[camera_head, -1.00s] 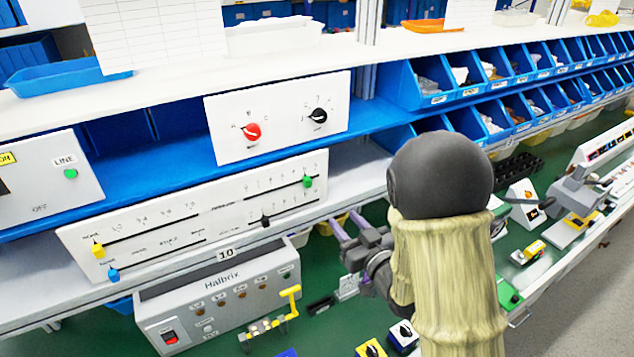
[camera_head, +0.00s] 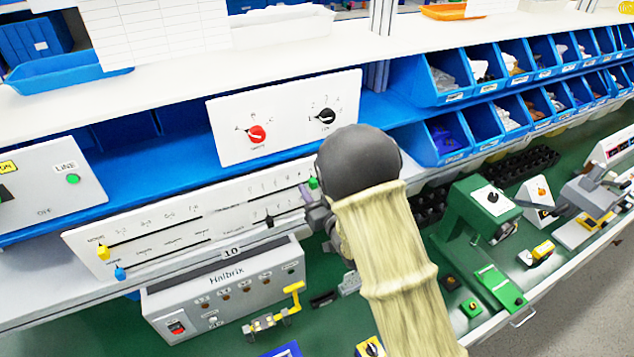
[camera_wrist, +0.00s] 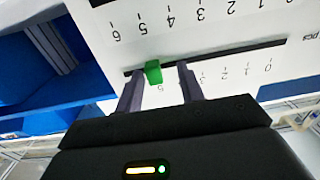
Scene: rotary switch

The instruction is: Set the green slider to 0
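The green slider (camera_wrist: 153,72) sits in a dark slot on the white panel (camera_wrist: 225,70), by the slot's left end in the wrist view. That is the high-number end, near the 5 and 6 marks; the 0 marks lie toward the other end. My gripper (camera_wrist: 161,72) is open, with one finger on each side of the green slider. The left finger is nearer to it, and a gap shows on the right. In the head view the green slider (camera_head: 313,183) shows at the panel's right end, with my gripper (camera_head: 307,193) at it, partly hidden by my arm.
A black slider (camera_head: 268,221), a yellow slider (camera_head: 103,252) and a blue slider (camera_head: 120,273) are on the same panel. A panel with red and black knobs (camera_head: 257,133) is above. The grey Halbrix box (camera_head: 228,290) stands below.

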